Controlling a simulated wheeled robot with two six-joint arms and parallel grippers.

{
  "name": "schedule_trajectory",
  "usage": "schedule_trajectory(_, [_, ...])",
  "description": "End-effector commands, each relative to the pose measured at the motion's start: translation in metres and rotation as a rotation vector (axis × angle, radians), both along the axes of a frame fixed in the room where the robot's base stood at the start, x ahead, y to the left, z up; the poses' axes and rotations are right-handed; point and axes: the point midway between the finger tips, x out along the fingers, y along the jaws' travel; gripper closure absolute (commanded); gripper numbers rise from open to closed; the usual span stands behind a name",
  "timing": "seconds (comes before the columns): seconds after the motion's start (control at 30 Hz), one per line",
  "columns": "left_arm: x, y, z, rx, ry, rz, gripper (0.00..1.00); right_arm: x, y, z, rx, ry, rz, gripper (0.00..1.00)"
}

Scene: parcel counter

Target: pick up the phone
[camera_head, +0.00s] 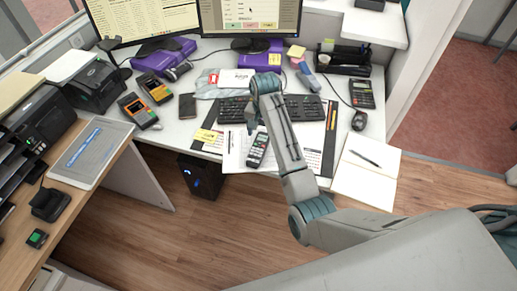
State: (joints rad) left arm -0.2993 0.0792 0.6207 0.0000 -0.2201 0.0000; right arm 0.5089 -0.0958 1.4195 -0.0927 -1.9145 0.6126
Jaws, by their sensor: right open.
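A dark handset with a light keypad (257,150), which looks like a cordless phone, lies on papers at the front edge of the white desk. My right wrist and forearm partly cover the keyboard and papers. My left gripper is out of view.
A black keyboard (305,108) lies behind the papers. An open notebook (366,170) with a pen, a mouse (359,121) and a calculator (362,94) are to the right. Two orange-and-black handheld devices (138,110) lie at the left. Monitors stand at the back.

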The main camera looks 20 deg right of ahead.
Motion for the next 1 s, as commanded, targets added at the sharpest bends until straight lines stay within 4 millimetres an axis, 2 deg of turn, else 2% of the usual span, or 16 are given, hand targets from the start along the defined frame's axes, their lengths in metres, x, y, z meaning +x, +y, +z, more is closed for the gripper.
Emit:
schedule_trajectory(0.07, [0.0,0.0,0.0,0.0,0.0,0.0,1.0,0.01,0.005,0.008,0.002,0.01,-0.012,0.27])
schedule_trajectory(0.17, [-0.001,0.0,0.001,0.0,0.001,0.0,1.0,0.014,0.008,0.006,0.002,0.018,-0.02,0.27])
schedule_trajectory(0.4, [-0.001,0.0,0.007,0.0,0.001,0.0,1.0,0.015,0.008,-0.03,0.002,0.018,-0.021,0.27])
schedule_trajectory(0.67, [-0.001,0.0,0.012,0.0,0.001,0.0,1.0,0.016,0.008,-0.05,0.003,0.018,-0.021,0.27])
schedule_trajectory(1.0, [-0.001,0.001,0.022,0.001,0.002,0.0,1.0,0.021,0.01,-0.092,0.002,0.017,-0.021,0.27])
